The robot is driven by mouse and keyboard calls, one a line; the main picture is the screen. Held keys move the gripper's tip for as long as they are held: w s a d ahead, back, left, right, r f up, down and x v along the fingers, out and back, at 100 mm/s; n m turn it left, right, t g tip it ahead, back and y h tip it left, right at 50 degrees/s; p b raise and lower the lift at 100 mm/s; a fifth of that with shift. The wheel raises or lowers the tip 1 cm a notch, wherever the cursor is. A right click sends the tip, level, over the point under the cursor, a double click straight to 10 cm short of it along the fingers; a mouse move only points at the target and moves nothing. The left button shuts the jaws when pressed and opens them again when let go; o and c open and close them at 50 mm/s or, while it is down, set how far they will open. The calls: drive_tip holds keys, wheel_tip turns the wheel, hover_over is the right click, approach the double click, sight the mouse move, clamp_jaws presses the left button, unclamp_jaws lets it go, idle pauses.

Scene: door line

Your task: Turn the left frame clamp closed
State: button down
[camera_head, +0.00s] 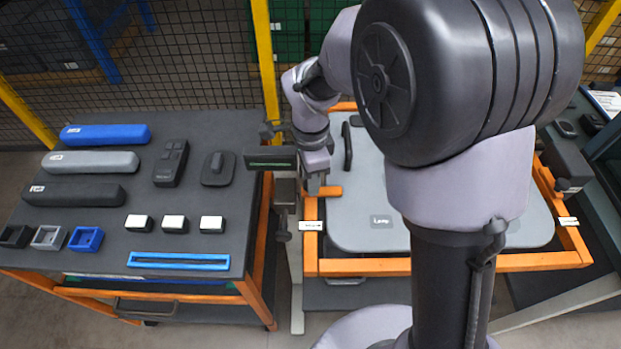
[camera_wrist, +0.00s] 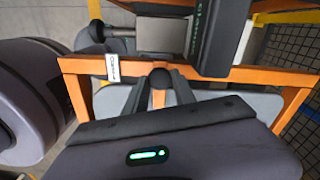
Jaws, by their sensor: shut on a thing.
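My gripper (camera_head: 316,187) points down at the left upright of the orange frame (camera_head: 312,250). It is shut on the left frame clamp, at a dark round knob (camera_wrist: 160,78) that shows between its two fingers in the wrist view. A short orange bar (camera_head: 328,191) sticks out to the right under the fingers; it also shows between them in the wrist view (camera_wrist: 157,98). My fingers hide part of the clamp, so its exact angle is unclear. A white tag (camera_head: 312,225) sits on the frame just below; it shows in the wrist view too (camera_wrist: 113,66).
The grey door panel (camera_head: 375,240) with a black handle (camera_head: 347,145) fills the frame. A dark box (camera_head: 270,158) on a grey post stands close left of my gripper. A table (camera_head: 110,230) with bars, blocks and trays is further left. Mesh fencing (camera_head: 200,60) stands behind.

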drive_tip(key=shift+r+m, duration=0.1)
drive_tip(key=shift+m, duration=0.2)
drive_tip(key=c, duration=1)
unclamp_jaws()
drive_tip(key=shift+c, duration=0.2)
wheel_tip(320, 180, up, 17)
drive_tip(key=p, duration=0.6)
drive_tip(key=shift+r, duration=0.15)
